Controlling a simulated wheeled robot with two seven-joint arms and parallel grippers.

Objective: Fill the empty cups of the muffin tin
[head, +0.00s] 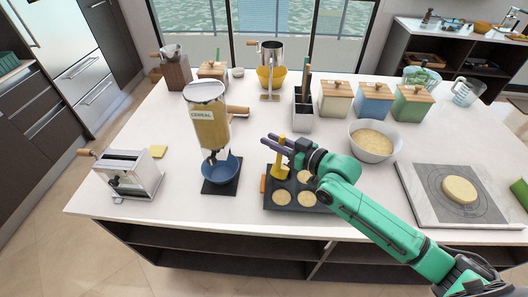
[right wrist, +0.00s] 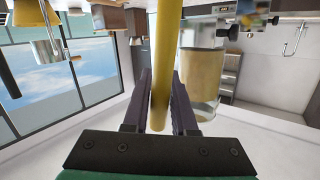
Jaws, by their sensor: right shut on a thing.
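The dark muffin tin (head: 294,207) lies on the white counter at the front middle. Several cups show a pale yellow filling, such as the front left one (head: 282,197) and the front right one (head: 306,198). My right gripper (head: 273,141) is shut on the upright handle of a yellow ladle (head: 280,170); the handle (right wrist: 164,70) runs between the fingers in the right wrist view. The ladle's lower end is over the tin's back left part and hides what is under it. My arm covers part of the tin's right side. My left gripper is not in view.
A white bowl of pale batter (head: 373,142) stands right of the tin, behind my arm. A cereal dispenser (head: 208,118) over a blue bowl (head: 221,172) stands to the left. A utensil holder (head: 302,112) is behind. A board with dough (head: 459,190) lies right.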

